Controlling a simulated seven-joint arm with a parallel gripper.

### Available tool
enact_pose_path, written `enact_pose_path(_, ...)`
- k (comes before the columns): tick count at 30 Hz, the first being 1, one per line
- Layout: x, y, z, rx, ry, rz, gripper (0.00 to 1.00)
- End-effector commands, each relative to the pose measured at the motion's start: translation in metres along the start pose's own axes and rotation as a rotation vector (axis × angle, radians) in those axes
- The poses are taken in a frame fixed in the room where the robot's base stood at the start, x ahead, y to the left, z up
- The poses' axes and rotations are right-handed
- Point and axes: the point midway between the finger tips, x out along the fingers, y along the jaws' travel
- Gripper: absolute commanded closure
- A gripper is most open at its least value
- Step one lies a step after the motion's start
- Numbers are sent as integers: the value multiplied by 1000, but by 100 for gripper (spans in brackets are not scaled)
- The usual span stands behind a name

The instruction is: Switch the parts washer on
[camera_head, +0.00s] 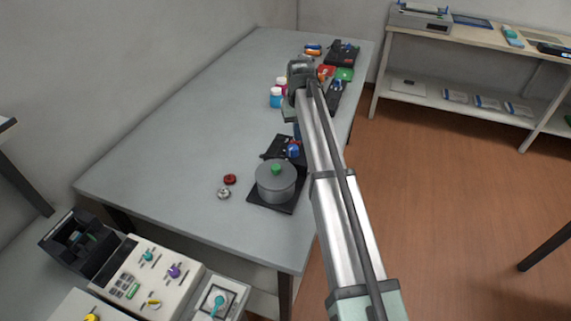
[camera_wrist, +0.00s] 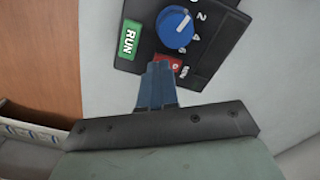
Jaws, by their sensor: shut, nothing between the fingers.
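A grey lidded pot (camera_head: 276,183) with a green knob stands on a black base on the grey table, with a black panel (camera_head: 272,151) and blue dial (camera_head: 293,151) behind it. It looks like the parts washer, though no name is legible. In the wrist view a black panel (camera_wrist: 205,75) has a blue dial (camera_wrist: 175,27) with numbers, a green RUN button (camera_wrist: 129,40) and a red button or label (camera_wrist: 174,63). My gripper (camera_wrist: 160,66) is shut and empty, its blue tips over the lower edge of the red piece, partly hiding it. I cannot tell whether they touch.
Pink and blue-capped bottles (camera_head: 276,97) and more black devices (camera_head: 341,54) stand farther back on the table (camera_head: 170,140). A red piece (camera_head: 230,179) and a silver one (camera_head: 224,194) lie left of the pot. The table's left middle is clear. A shelf (camera_head: 450,35) stands at the back right.

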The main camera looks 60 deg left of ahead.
Motion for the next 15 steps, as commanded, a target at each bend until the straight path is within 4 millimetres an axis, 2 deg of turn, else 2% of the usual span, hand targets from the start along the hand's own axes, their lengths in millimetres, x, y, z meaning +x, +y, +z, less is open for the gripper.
enact_pose_path(15, 7, 0, 0, 0, 0, 0, 100)
